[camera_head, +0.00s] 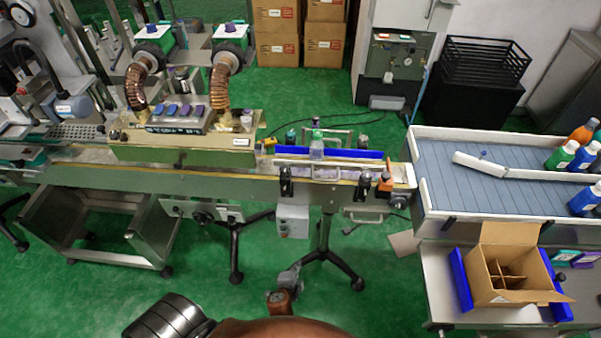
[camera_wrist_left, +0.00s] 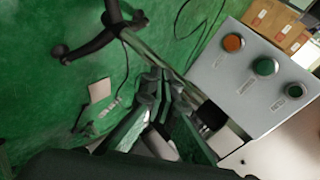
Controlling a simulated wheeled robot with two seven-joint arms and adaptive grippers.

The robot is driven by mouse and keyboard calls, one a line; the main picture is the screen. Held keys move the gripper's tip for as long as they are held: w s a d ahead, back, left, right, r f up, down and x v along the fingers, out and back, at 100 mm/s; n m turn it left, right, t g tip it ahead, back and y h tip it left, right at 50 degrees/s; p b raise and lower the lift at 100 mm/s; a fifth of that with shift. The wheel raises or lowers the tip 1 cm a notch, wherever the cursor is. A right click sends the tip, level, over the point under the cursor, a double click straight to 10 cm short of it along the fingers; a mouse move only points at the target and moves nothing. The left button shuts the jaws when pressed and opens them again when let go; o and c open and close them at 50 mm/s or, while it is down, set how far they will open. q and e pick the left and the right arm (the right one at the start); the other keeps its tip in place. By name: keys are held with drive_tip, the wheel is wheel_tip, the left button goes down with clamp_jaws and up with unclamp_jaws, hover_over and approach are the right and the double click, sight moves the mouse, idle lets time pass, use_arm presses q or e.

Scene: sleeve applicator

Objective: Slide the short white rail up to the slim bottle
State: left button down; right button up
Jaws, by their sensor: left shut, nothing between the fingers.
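The short white rail (camera_head: 480,163) lies at a slant on the grey-blue slatted bed of the right-hand table, with a small knob at its upper edge. My left gripper (camera_head: 295,268) is low in front of the conveyor, below the grey button box, far from rail and bottle. In the left wrist view its fingers (camera_wrist_left: 160,78) are together and empty, over the green floor. My right gripper is not seen.
The button box (camera_head: 293,221) hangs under the conveyor and shows close by in the left wrist view (camera_wrist_left: 262,70). Orange, green and blue bottles (camera_head: 563,155) stand right of the rail. An open carton (camera_head: 512,297) sits on the lower bench.

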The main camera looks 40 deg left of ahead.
use_arm(q)
drive_tip(key=w+a+r+m+t+y, duration=0.1)
drive_tip(key=w+r+t, duration=0.15)
drive_tip(key=r, duration=0.65)
drive_tip(key=w+a+r+t+y, duration=0.1)
drive_tip(key=w+r+y, duration=0.15)
drive_tip(key=r, duration=0.75)
drive_tip(key=t+y+p, duration=0.2)
approach(301, 166)
drive_tip(key=shift+m, duration=0.3)
drive_tip(key=p+x, duration=0.1)
drive_tip(key=x, duration=0.5)
drive_tip(key=shift+w+a, duration=0.1)
drive_tip(key=shift+w, duration=0.2)
drive_tip(key=shift+w+a, duration=0.1)
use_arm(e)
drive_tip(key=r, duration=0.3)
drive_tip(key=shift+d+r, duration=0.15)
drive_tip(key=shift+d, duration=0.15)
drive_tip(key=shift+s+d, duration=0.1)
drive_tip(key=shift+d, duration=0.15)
